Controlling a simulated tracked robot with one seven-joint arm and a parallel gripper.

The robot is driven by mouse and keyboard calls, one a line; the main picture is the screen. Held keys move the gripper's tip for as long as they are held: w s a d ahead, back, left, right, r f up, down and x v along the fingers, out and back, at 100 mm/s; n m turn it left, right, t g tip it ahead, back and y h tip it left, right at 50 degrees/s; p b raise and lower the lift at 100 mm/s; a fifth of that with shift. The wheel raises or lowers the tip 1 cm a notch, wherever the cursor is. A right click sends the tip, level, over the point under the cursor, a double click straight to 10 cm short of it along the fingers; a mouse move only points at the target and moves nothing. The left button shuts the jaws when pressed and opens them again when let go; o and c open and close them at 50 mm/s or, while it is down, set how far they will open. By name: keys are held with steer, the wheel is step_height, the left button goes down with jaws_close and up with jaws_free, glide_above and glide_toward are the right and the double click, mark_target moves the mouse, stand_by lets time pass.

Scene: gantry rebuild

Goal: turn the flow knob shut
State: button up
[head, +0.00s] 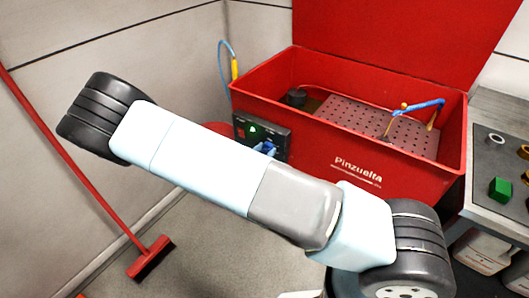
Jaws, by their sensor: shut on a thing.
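A dark control panel (279,138) is on the front left of a red parts washer (310,143). The panel has a lit green spot on its left. A small blue part (265,148) shows low on the panel, just above my arm. It may be the flow knob, but it is too small to tell its shape or setting. My arm crosses the middle of the head view in front of the panel's lower edge. My gripper does not show, so its place relative to the knob cannot be seen.
The washer's red lid (410,35) stands open. Inside are a perforated tray (365,125) and a blue spout (425,105). A red broom (150,258) leans at the left wall. A bench at right holds a green block (500,190). White jugs (480,252) stand below.

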steer(key=n, duration=0.5)
steer(key=shift+w+a+r+n, duration=0.1)
steer(key=shift+n, duration=0.2)
steer(key=n+g, duration=0.1)
steer(key=n, duration=0.4)
steer(key=shift+a, duration=0.15)
steer(key=shift+n, duration=0.5)
steer(key=o, duration=1)
steer(key=shift+o, duration=0.2)
steer(key=f+v, duration=0.1)
steer(key=v, duration=1.2)
steer(key=shift+s+a+r, duration=0.25)
steer(key=shift+a+r, duration=0.05)
steer(key=shift+r, duration=0.05)
